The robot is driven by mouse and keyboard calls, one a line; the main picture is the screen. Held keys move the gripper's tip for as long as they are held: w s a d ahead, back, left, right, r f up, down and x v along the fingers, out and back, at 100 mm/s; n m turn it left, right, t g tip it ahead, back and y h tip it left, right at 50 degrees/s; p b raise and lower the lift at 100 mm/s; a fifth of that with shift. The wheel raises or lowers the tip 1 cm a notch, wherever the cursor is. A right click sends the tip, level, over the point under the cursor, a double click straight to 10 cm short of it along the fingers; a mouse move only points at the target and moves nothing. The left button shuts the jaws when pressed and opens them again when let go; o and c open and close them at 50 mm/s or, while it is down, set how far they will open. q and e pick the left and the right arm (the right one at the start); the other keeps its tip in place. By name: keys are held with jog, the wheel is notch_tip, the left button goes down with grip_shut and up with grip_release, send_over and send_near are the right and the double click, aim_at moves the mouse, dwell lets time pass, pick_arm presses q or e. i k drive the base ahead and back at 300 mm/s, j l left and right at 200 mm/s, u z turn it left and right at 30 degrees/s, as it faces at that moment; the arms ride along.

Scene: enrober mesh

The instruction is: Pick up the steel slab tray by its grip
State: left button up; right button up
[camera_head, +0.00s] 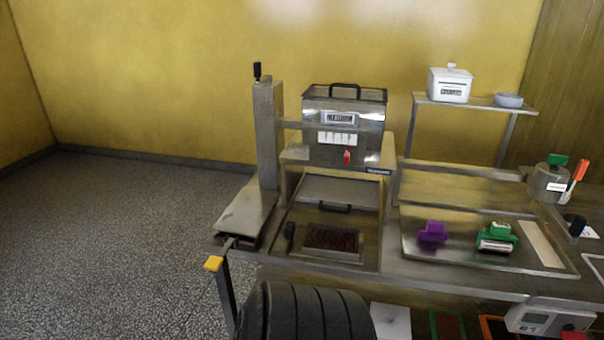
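A small steel tray (337,257) holding a dark brown slab (331,239) lies on the steel bench below the enrober-like machine. A black upright grip (290,235) stands at the tray's left end. The tray and its grip look clear, with nothing touching the grip. Neither of my grippers is in view.
The steel machine (342,120) with a black top handle stands behind the tray; a steel column (267,140) rises at its left. Open floor lies left.

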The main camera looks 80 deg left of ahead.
aim_at(315, 240)
jog(key=u, duration=2.5)
jog(key=j, duration=0.1)
